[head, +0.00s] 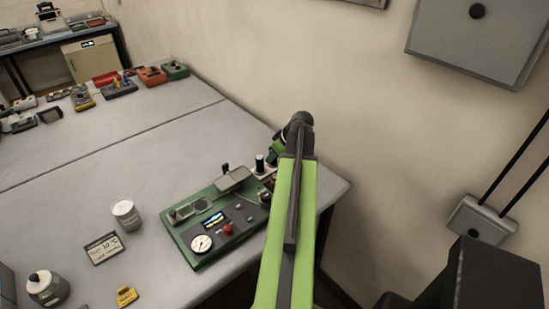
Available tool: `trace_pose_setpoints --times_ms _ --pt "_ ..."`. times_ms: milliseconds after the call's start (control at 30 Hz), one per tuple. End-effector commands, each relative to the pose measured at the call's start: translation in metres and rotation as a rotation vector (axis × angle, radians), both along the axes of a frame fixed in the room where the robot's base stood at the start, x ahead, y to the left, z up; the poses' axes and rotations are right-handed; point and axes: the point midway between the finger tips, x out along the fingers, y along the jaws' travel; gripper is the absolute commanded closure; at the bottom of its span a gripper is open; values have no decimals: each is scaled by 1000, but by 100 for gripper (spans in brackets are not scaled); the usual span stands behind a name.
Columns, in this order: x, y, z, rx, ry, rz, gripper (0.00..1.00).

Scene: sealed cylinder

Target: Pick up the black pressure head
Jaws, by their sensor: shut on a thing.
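My green arm reaches up from the bottom of the head view and bends down at its black wrist joint. My gripper (271,172) is beside the back right corner of a green device, partly hidden by my arm. It is shut on a small dark piece that appears to be the black pressure head (268,183); its outline and whether it touches the device are unclear. A dark upright cylinder (260,162) with a pale base stands just left of the gripper.
The green device (190,256) has a gauge, a red knob and a raised grey lid. The wall is close on the right. The mid-table is clear.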

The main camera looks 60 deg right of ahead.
Motion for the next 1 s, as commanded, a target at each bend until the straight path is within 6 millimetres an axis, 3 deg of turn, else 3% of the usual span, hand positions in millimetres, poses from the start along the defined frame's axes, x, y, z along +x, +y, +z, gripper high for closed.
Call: trace_pose_setpoints --times_ms 433,733,1000 --pt "0 0 6 0 0 0 100" --pt "1 0 49 0 -1 1 100" --pt "-54 -28 84 1 0 -2 100"
